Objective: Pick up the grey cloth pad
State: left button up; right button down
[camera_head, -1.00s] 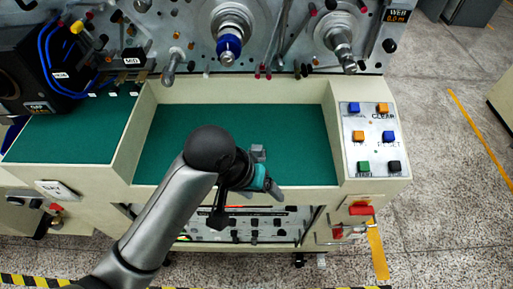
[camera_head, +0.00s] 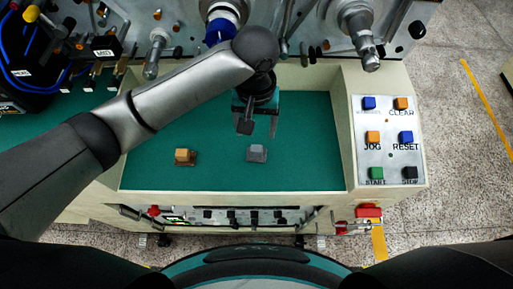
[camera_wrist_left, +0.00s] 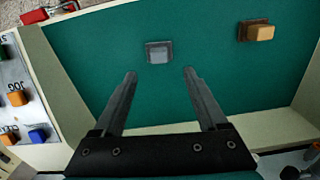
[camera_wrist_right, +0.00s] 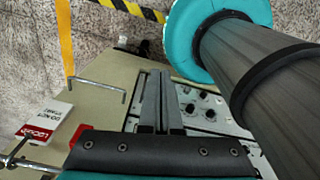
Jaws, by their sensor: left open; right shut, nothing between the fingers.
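The grey cloth pad (camera_head: 257,153) is a small block-like piece lying on the green work surface, near its front edge. It also shows in the left wrist view (camera_wrist_left: 159,52), centred beyond the fingertips. My left gripper (camera_head: 246,125) is over the green surface, just behind the pad in the head view, with fingers pointing down. In the left wrist view (camera_wrist_left: 160,73) its fingers are apart with nothing between them. My right gripper (camera_wrist_right: 158,74) shows in the right wrist view, fingers together and empty, beside the machine's front.
A tan block on a brown base (camera_head: 184,156) lies left of the pad. The green surface (camera_head: 310,135) right of the pad is clear. A button panel (camera_head: 390,140) stands at the right. Spindles (camera_head: 359,35) project from the back panel. A raised cream front edge (camera_head: 300,198) borders the surface.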

pick_arm(q)
send_over(256, 148)
notch_tip(256, 148, down, 5)
jog(key=shift+s+r, duration=0.1)
jog(key=shift+s, duration=0.05)
jog(key=shift+f+b, duration=0.3)
jog(key=shift+f, duration=0.2)
notch_tip(256, 148, down, 5)
pick_arm(e)
jog(key=shift+w+f, duration=0.6)
jog(key=shift+w, duration=0.05)
pick_arm(q)
jog(key=shift+d, duration=0.1)
